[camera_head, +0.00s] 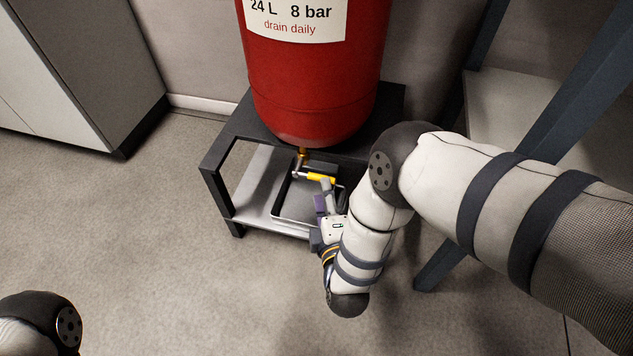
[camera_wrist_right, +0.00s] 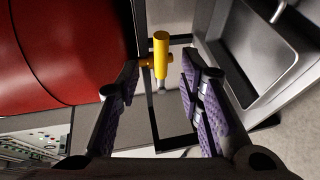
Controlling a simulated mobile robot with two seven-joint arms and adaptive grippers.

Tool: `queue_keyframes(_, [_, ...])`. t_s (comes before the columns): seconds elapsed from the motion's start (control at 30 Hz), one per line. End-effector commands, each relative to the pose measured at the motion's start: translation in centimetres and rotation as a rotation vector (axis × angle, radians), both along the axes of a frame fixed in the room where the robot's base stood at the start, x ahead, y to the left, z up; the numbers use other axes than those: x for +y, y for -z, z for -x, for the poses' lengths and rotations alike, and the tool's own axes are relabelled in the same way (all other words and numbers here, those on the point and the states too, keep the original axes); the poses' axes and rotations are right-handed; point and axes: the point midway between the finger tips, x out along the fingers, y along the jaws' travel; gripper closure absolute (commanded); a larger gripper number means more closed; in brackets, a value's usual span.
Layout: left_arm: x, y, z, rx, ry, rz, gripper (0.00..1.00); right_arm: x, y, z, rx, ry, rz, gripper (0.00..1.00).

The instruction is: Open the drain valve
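The red tank (camera_head: 315,75) stands on a dark frame stand (camera_head: 218,190), with a drain valve under its bottom. The valve has a brass stem (camera_head: 303,155) and a yellow lever handle (camera_head: 321,178). My right gripper (camera_head: 325,190) is at the lever, partly hidden by my own arm. In the right wrist view the yellow handle (camera_wrist_right: 161,55) shows between and beyond the two purple-padded fingertips of my right gripper (camera_wrist_right: 160,75). The fingers are spread, with gaps on both sides of the handle. My left gripper is out of view; only part of my left arm shows at bottom left.
A dark-rimmed tray (camera_head: 291,220) sits on the stand's lower shelf (camera_head: 252,185) below the valve. A rack with blue-grey posts (camera_head: 575,90) stands at the right. A light cabinet (camera_head: 85,70) stands at back left. The floor (camera_head: 150,240) at the left is clear.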

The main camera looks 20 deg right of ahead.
Motion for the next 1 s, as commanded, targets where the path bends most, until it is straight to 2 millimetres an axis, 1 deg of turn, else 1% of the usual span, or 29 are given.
queue_keyframes(0.03, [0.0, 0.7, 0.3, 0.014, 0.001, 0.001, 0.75, -0.3, 0.8, -1.1, 0.001, 0.003, 0.0, 0.66])
queue_keyframes(0.1, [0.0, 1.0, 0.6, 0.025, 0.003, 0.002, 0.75, -0.6, 1.1, -2.7, 0.003, 0.002, 0.0, 0.66])
queue_keyframes(0.2, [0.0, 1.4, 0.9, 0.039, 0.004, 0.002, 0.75, -0.9, 1.3, -4.3, 0.003, 0.002, 0.0, 0.66])
queue_keyframes(0.3, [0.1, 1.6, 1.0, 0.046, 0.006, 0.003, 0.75, -1.1, 1.3, -5.3, 0.003, 0.001, -0.001, 0.66])
queue_keyframes(0.4, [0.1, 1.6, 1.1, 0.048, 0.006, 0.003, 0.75, -1.2, 1.2, -5.7, 0.004, -0.001, -0.001, 0.66])
queue_keyframes(0.6, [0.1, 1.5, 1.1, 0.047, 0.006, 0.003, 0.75, -1.2, 1.1, -5.7, 0.003, -0.001, -0.001, 0.66])
queue_keyframes(0.67, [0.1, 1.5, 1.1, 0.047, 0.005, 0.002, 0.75, -1.2, 1.2, -5.7, 0.004, -0.001, -0.001, 0.8])
queue_keyframes(0.7, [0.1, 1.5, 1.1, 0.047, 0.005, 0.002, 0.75, -1.2, 1.1, -5.7, 0.004, -0.001, -0.001, 0.89])
queue_keyframes(0.73, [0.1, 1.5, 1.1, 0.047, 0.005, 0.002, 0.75, -1.2, 1.2, -5.7, 0.004, -0.001, -0.001, 0.96])
queue_keyframes(0.77, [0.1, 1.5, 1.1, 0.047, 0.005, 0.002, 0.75, -1.2, 1.2, -5.7, 0.004, -0.001, -0.001, 1.0])
queue_keyframes(1.0, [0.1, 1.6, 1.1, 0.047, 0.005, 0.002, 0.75, -1.2, 1.2, -5.7, 0.002, -0.001, -0.003, 1.0])
